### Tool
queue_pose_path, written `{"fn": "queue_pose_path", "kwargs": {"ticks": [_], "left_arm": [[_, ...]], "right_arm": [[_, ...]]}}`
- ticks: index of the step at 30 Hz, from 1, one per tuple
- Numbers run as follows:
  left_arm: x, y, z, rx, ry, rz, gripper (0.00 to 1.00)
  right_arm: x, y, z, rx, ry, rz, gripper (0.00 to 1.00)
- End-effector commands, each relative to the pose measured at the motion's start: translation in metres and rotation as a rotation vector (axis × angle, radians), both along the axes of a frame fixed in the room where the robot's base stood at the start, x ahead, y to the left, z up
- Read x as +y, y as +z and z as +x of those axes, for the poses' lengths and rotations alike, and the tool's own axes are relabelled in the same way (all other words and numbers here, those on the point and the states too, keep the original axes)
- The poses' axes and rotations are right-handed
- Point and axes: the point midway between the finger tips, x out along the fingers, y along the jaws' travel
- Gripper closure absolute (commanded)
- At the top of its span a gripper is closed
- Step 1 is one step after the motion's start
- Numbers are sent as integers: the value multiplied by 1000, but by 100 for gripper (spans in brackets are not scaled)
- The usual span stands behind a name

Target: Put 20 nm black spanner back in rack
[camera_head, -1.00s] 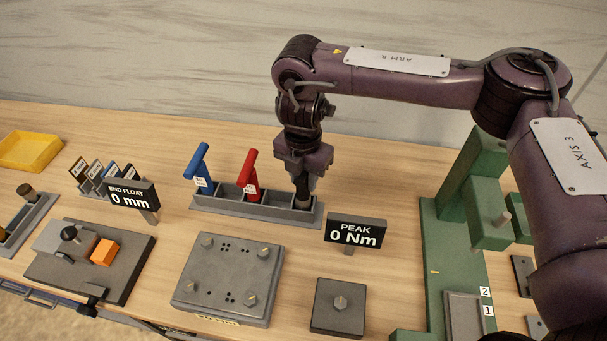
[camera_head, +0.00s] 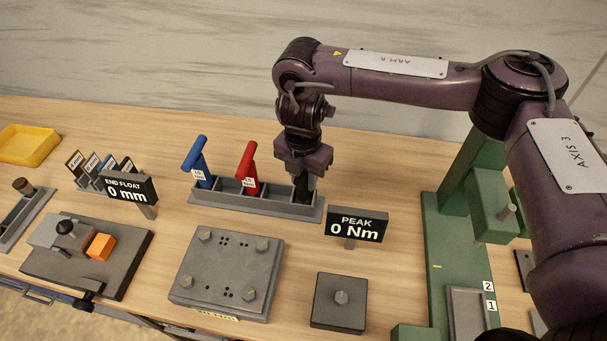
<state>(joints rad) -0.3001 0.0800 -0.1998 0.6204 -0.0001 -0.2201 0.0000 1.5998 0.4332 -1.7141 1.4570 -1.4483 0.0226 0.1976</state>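The black spanner (camera_head: 303,190) stands upright in the right-hand slot of the grey rack (camera_head: 244,202), at the back middle of the bench. My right gripper (camera_head: 303,170) points straight down over that slot, around the top of the spanner. The fingers and the spanner's handle are dark and overlap, so I cannot tell whether the fingers grip it. The blue spanner (camera_head: 196,162) leans in the left slot and the red spanner (camera_head: 247,168) stands near the middle, left of my gripper. My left gripper is not in view.
The "PEAK 0 Nm" sign (camera_head: 357,226) stands just right of the rack. A bolted grey plate (camera_head: 228,271) and a small block with one bolt (camera_head: 339,301) lie in front. A green press (camera_head: 447,260) stands right. An "END FLOAT" sign (camera_head: 130,188) stands left.

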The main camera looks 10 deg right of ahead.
Motion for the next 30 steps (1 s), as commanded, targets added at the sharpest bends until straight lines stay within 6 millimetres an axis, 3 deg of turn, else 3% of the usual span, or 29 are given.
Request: {"fn": "queue_pose_path", "kwargs": {"ticks": [5, 6, 12, 22, 30], "left_arm": [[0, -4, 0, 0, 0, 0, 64], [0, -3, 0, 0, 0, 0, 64], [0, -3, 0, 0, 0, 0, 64], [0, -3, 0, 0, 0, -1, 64], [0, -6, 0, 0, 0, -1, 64]], "right_arm": [[0, -5, 0, -1, 0, 1, 99], [0, -5, 0, -1, 0, 1, 70], [0, -4, 0, -1, 0, 1, 46], [0, 1, 1, -2, 1, -1, 46], [1, 43, 1, -6, 2, 0, 46]]}}
